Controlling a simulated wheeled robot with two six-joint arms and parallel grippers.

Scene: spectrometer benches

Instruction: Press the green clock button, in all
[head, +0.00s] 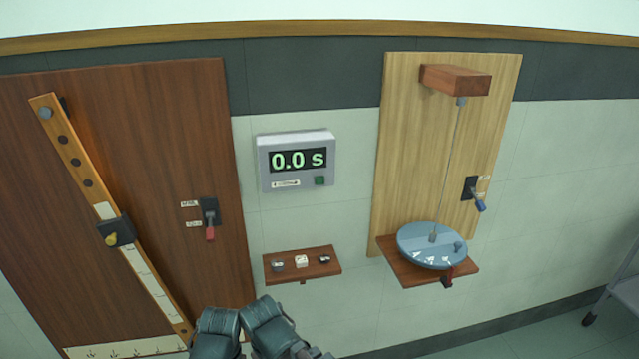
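The clock (296,160) is a grey box on the tiled wall, and its display reads 0.0 s in green digits. The green clock button (320,181) is a small square at the lower right of the clock's face, beside a white label. A dark gripper (244,322), which I take to be my left one, shows at the bottom edge, below and left of the clock and well apart from the button. My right gripper is not in view.
A small wooden shelf (287,275) with three little items juts out below the clock. On the left, a brown board (150,120) carries a slanted rail (75,160) and a red-handled lever (210,219). On the right, a pale board (415,130) carries a hanging blue disc (420,242) and a blue-handled lever (475,193).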

